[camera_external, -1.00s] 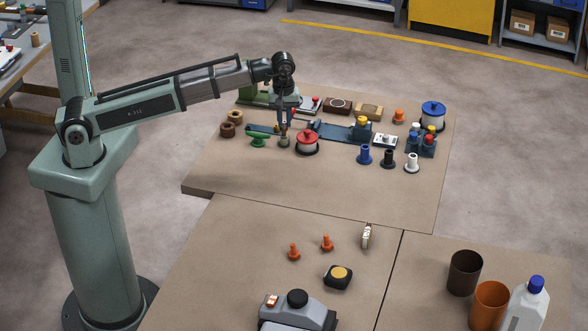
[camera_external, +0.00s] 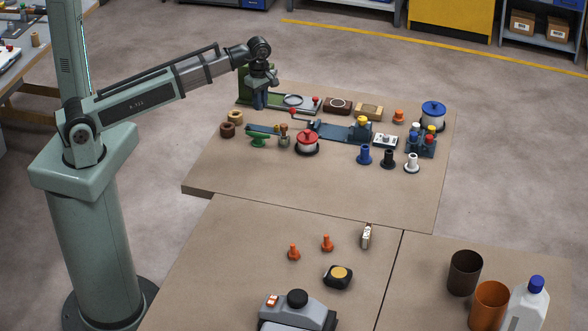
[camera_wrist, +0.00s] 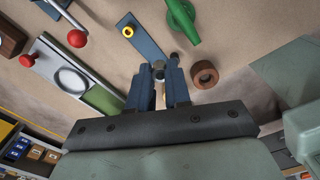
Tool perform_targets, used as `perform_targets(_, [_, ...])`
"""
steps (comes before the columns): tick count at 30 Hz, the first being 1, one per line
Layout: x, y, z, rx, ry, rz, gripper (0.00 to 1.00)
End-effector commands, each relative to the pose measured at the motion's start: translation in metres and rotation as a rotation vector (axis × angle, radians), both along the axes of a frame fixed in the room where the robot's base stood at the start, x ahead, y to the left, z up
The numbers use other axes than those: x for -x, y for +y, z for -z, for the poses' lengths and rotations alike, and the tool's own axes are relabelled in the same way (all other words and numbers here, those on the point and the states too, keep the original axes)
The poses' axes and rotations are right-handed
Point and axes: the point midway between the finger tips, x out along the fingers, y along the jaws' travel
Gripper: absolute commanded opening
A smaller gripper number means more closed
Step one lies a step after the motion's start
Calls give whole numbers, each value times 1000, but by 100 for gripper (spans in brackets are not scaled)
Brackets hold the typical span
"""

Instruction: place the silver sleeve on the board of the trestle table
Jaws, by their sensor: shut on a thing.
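My gripper (camera_wrist: 158,82) is shut on a small silver round piece, the silver sleeve (camera_wrist: 159,68), whose end shows between the fingertips in the wrist view. Its lower part is hidden by the fingers. In the external view my gripper (camera_external: 260,101) is over the back left of the brown board (camera_external: 300,185), beside the green stand and its grey plate. The sleeve cannot be made out there. I cannot tell from the pictures which surface is the trestle table's board.
A grey plate with a pale ring (camera_wrist: 72,80) and red knobs is close by. A blue bar (camera_wrist: 145,42), a green handle (camera_wrist: 182,20) and a brown ring (camera_wrist: 205,75) lie nearby. The board's front is clear.

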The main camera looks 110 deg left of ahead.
Motion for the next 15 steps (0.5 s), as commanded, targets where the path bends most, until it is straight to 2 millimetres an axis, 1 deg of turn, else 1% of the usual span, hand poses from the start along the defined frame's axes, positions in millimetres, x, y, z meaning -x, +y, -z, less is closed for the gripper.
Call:
perform_targets(3, [0,0,0,1,0,-54,0])
perform_targets(8, [0,0,6,0,1,-81,0])
perform_targets(11, [0,-1,16,1,2,-82,0])
perform_targets(15, [1,-1,35,2,2,-80,0])
